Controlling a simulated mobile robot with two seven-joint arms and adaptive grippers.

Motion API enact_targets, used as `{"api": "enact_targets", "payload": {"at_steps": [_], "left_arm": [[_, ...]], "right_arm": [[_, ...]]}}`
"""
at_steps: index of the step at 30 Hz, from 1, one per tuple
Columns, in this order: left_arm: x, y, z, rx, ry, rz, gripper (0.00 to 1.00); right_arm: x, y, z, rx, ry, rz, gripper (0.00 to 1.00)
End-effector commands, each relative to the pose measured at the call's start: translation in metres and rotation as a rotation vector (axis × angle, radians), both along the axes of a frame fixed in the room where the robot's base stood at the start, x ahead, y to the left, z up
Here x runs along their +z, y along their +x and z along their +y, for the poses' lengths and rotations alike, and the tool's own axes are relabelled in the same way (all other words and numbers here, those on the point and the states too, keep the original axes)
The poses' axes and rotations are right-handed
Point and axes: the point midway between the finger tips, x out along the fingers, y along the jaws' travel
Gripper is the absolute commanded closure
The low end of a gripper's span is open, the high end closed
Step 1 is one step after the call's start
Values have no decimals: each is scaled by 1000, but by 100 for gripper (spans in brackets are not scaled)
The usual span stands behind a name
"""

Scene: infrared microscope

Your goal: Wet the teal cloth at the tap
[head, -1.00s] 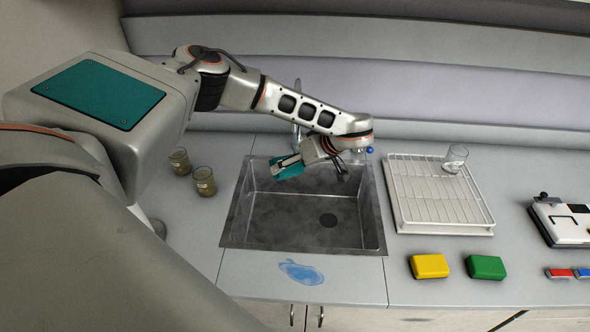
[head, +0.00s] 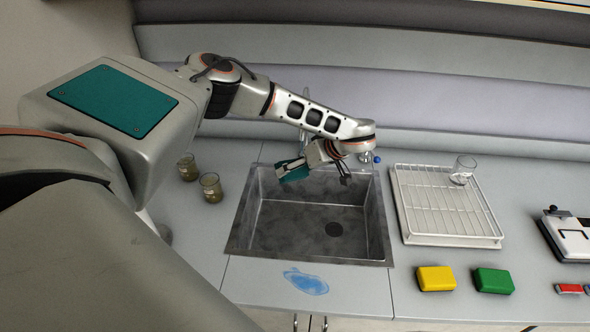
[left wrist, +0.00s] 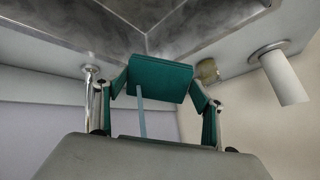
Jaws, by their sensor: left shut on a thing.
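The teal cloth (head: 294,173) is a folded pad held over the back left part of the sink (head: 262,242). My left gripper (head: 306,167) is shut on it, and its fingers grip the cloth (left wrist: 162,78) from both sides in the left wrist view. The tap (head: 303,112) stands behind the sink, partly hidden by my arm. In the left wrist view a thin pale-blue strip (left wrist: 142,118) runs down from the cloth's edge; it may be water, but I cannot be sure. My right gripper is out of view.
Two beakers (head: 211,187) stand left of the sink. A white drying rack (head: 448,239) with a glass (head: 463,170) stands to the right. A yellow sponge (head: 436,279) and a green sponge (head: 494,281) lie at the front right. A blue spill (head: 306,281) lies before the sink.

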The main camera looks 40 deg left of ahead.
Motion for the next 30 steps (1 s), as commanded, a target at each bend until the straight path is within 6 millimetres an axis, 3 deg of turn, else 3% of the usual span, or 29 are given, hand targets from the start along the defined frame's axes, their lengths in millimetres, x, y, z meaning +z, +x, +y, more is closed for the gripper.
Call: {"api": "enact_targets", "payload": {"at_steps": [30], "left_arm": [[0, -45, -55, -1, 0, 0, 46]], "right_arm": [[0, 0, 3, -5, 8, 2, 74]]}}
